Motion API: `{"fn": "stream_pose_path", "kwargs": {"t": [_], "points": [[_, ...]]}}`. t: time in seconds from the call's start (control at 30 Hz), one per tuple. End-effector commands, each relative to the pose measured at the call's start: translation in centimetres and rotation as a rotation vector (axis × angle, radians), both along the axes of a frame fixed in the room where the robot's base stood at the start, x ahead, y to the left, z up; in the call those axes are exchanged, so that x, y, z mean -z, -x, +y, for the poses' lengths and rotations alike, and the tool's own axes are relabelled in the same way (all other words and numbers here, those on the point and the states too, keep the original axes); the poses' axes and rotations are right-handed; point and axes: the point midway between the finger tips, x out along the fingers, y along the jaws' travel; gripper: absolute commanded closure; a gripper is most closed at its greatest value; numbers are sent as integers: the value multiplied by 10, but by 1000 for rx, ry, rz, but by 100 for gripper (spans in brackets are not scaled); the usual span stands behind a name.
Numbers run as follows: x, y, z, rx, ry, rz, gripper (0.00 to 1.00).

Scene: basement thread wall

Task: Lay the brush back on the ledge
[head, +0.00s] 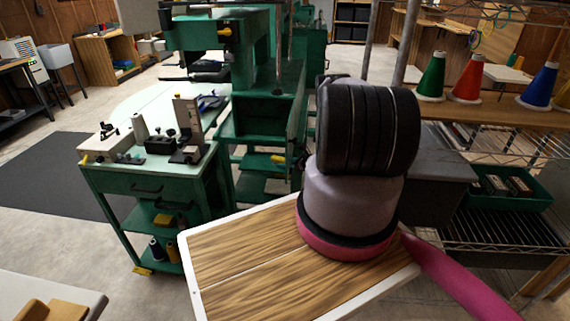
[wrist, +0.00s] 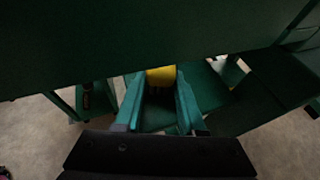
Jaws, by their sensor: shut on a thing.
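My gripper (wrist: 158,155) shows in the wrist view as a dark body across the bottom edge. In the head view my arm fills the middle and hides the gripper; no brush can be picked out there. A wooden shelf (head: 446,112) with cones of thread runs along the right; I cannot tell if it is the ledge. The wrist view looks at dark green metalwork (wrist: 150,40), with a yellow part (wrist: 160,77) low in the middle.
Green (head: 434,80), red (head: 467,82) and blue (head: 538,88) cones stand on the shelf. A green bin (head: 510,190) sits below. A green machine (head: 262,95) stands just beyond my arm. A cluttered green cart (head: 150,182) stands left. Floor shows at the left.

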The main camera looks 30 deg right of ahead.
Motion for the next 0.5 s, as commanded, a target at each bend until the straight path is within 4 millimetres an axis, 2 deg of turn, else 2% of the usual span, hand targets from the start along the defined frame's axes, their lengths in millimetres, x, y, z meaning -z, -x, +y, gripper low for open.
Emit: {"fn": "stream_pose_path", "kwargs": {"t": [0.1,0.13,0.17,0.2,0.5], "points": [[3,0,0,0,-1,1,100],[2,0,0,0,0,0,49],[2,0,0,0,0,0,38],[2,0,0,0,0,0,31],[1,0,0,0,0,0,31]]}}
